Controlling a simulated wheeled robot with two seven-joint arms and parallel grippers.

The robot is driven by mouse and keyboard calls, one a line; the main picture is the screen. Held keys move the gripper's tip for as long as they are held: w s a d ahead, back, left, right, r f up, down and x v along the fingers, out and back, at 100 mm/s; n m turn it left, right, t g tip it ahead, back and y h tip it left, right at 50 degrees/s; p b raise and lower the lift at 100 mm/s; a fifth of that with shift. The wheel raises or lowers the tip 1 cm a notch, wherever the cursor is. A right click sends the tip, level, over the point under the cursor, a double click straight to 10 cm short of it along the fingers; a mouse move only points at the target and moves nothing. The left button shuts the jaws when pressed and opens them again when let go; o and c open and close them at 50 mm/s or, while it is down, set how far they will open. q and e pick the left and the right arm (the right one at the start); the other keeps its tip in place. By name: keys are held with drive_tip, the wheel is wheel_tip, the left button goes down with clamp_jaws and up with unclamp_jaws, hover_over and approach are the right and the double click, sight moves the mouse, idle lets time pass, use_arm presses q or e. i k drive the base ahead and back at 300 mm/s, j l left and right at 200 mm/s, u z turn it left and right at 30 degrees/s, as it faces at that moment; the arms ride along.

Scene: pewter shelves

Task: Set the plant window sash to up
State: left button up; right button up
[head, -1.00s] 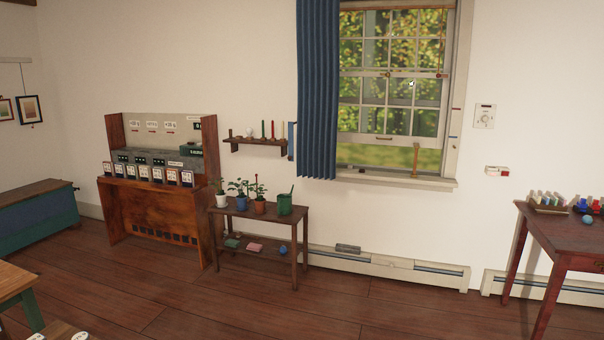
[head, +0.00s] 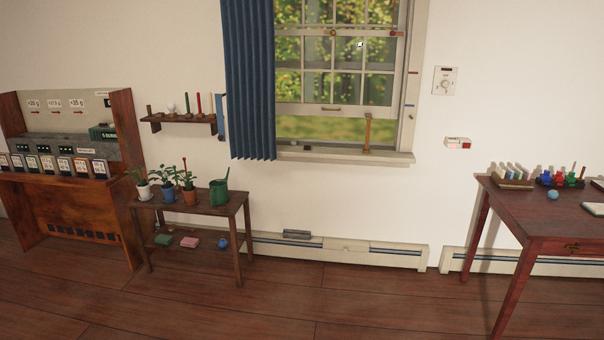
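The plant window (head: 412,60) is on the far wall, above and to the right of the potted plants. Its lower sash (head: 334,110) is partly raised, with an open gap under its bottom rail. A small handle (head: 331,108) shows on that rail. A wooden stick (head: 367,132) stands upright in the gap on the sill (head: 345,154); I cannot tell whether it touches the sash. A blue curtain (head: 250,80) covers the window's left side. Neither of my grippers is in view.
A plant stand (head: 225,208) with pots and a green watering can (head: 219,192) stands left of the window. A wooden cabinet (head: 75,240) is further left. A red-brown table (head: 540,222) stands at the right. A low heater (head: 370,252) runs along the wall. The floor below the window is clear.

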sight(367, 111)
drive_tip(key=i+z, duration=0.2)
drive_tip(key=i, duration=1.25)
drive_tip(key=i+u, duration=0.2)
drive_tip(key=i, duration=0.3)
drive_tip(key=i+l+u, duration=0.2)
drive_tip(key=i, duration=0.25)
drive_tip(key=i+l+u, duration=0.2)
drive_tip(key=i, duration=0.3)
drive_tip(key=i+l+u, duration=0.2)
drive_tip(key=i, duration=0.25)
drive_tip(key=l, duration=0.1)
